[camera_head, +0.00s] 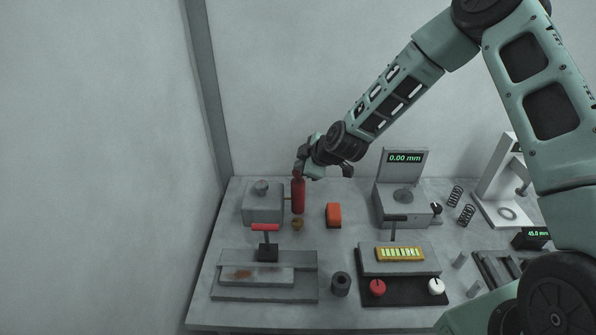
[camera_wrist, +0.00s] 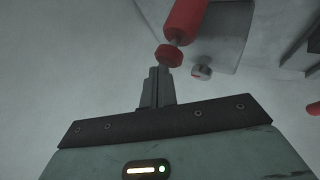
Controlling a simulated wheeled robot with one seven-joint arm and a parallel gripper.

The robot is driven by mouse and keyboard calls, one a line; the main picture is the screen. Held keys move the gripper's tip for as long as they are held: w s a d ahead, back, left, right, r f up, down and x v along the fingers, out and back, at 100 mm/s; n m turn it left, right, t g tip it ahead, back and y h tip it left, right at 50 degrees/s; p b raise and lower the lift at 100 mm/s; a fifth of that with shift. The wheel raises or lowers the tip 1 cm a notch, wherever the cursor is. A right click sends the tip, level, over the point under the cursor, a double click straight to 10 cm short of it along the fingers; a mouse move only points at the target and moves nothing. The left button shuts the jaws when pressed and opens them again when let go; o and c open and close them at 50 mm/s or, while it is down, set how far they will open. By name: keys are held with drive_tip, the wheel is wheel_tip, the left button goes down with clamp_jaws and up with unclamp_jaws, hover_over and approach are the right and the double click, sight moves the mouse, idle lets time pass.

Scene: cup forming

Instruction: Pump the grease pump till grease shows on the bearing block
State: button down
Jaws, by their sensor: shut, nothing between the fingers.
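The grease pump (camera_head: 298,196) is an upright red cylinder at the back left of the bench. In the wrist view its red body (camera_wrist: 185,20) and a red knob (camera_wrist: 168,56) on a thin rod show. The bearing block (camera_head: 262,207) is a grey box left of the pump, with a round boss on top; part of it also shows in the wrist view (camera_wrist: 228,30). I see no grease on its visible faces. My gripper (camera_head: 299,170) is at the pump's top. Its shut, empty fingers (camera_wrist: 157,72) are right by the knob; I cannot tell whether they touch.
A small brass-coloured piece (camera_head: 297,224) and an orange block (camera_head: 333,214) stand near the pump. A fixture with a red handle (camera_head: 265,227) is in front. A gauge reading 0.00 mm (camera_head: 405,160) stands to the right. The wall is close behind the bench.

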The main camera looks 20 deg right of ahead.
drive_tip(key=shift+f+b, duration=0.75)
drive_tip(key=shift+f, duration=0.2)
idle(0.6)
drive_tip(key=shift+r, duration=0.15)
drive_tip(key=shift+r+p, duration=0.8)
drive_tip(key=shift+r, duration=0.7)
drive_tip(key=shift+r+p, duration=1.4)
drive_tip(key=shift+r, duration=1.15)
